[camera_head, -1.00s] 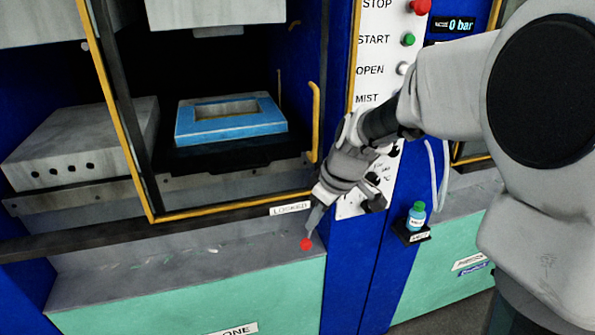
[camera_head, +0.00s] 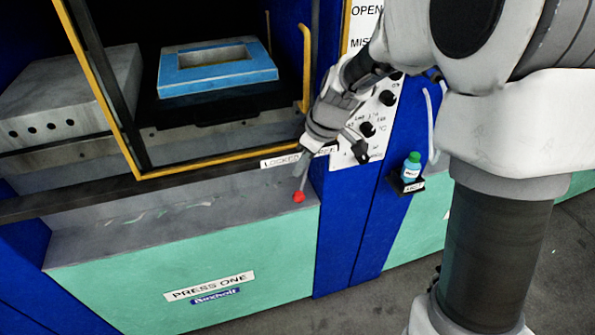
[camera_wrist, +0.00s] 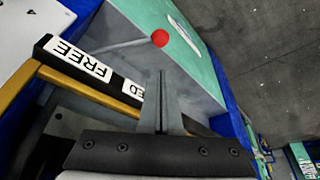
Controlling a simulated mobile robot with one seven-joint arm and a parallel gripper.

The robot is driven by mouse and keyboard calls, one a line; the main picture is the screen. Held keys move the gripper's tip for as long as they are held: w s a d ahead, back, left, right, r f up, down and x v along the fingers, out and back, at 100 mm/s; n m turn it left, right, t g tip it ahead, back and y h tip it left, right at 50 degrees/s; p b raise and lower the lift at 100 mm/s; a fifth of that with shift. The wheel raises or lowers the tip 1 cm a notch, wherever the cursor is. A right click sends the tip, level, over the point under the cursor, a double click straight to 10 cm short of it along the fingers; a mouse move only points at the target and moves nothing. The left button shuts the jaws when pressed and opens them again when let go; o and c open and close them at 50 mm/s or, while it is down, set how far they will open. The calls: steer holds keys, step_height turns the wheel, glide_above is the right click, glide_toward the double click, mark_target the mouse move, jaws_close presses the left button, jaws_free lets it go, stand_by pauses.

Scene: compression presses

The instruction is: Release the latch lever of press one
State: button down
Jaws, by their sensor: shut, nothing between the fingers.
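The latch lever of press one is a thin grey rod with a red knob (camera_head: 298,197) at its end, below the door's lower edge; the knob also shows in the wrist view (camera_wrist: 160,38). A LOCKED label (camera_head: 281,161) and a FREE label (camera_wrist: 78,59) are on the dark bar by the lever. In the wrist view the rod runs from beside the FREE label out to the knob. My gripper (camera_head: 309,158) is shut and empty, just above the lever in the head view. In the wrist view its fingertips (camera_wrist: 161,75) appear apart from the rod and partly cover the LOCKED label.
The yellow-edged door (camera_head: 205,164) stands in front of a blue mould frame (camera_head: 180,88). The control panel (camera_head: 362,25) with dark knobs is just right of my gripper. A small green-capped bottle (camera_head: 411,167) stands on a holder farther right. The PRESS ONE front (camera_head: 120,290) is below.

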mark_target(301, 192)
steer(key=x, duration=0.8)
steer(key=shift+f, duration=0.2)
steer(key=shift+s+d+f+n+g+b, duration=0.1)
steer(key=shift+s+d+n+g+b, duration=0.1)
steer(key=shift+d+n+b, duration=0.45)
steer(key=shift+s+d+f+n+g+b, duration=0.15)
steer(key=shift+d+n+b, duration=0.2)
steer(key=shift+d+b, duration=0.6)
steer(key=w+d+n+g, duration=0.3)
steer(key=d+n, duration=0.7)
steer(key=d, duration=0.3)
steer(key=shift+w+d+r+n, duration=0.15)
steer(key=shift+w+r+n, duration=0.15)
steer(key=shift+w, duration=0.05)
steer(key=shift+g, duration=0.25)
